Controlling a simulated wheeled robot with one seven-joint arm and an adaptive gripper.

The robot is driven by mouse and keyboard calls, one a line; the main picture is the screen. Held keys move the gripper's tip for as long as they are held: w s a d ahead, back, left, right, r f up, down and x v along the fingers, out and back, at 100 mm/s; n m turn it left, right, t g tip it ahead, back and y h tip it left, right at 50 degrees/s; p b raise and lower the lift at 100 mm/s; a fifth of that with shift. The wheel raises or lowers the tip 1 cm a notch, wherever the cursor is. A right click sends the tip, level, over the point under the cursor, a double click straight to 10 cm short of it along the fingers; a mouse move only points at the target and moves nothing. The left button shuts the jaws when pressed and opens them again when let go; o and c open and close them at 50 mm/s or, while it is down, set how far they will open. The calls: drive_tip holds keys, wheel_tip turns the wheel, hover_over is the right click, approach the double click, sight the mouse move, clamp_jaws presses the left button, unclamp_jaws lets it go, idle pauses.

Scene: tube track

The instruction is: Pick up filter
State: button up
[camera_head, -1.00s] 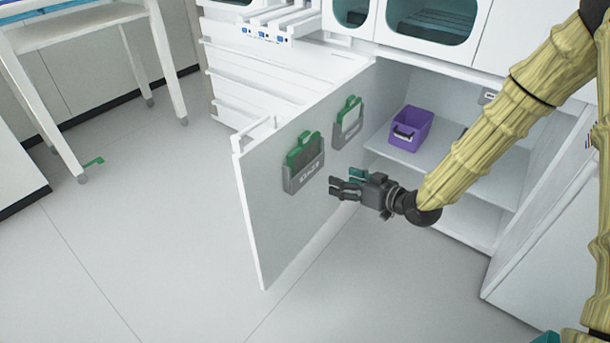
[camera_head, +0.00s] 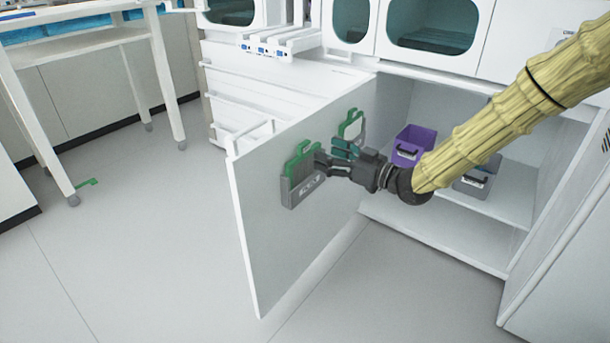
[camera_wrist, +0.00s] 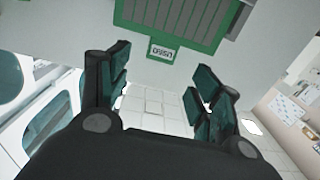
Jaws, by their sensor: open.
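A green-framed filter (camera_head: 300,151) stands in a grey holder (camera_head: 303,190) on the inner face of the open cabinet door.
The open white door (camera_head: 265,235) juts out beside my gripper. The cabinet shelf holds a purple bin (camera_head: 413,140) and a grey bin (camera_head: 473,180), partly hidden by my arm. A white table (camera_head: 85,38) stands at the left.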

sight(306, 144)
drive_tip(key=shift+b+x, duration=1.45)
drive_tip(key=shift+x, duration=1.25)
drive_tip(key=shift+w+a+r, duration=0.1)
drive_tip(key=shift+w+a, duration=0.05)
drive_tip(key=shift+a, duration=0.25)
drive_tip(key=c, duration=1.3)
drive_tip(key=shift+r, duration=0.15)
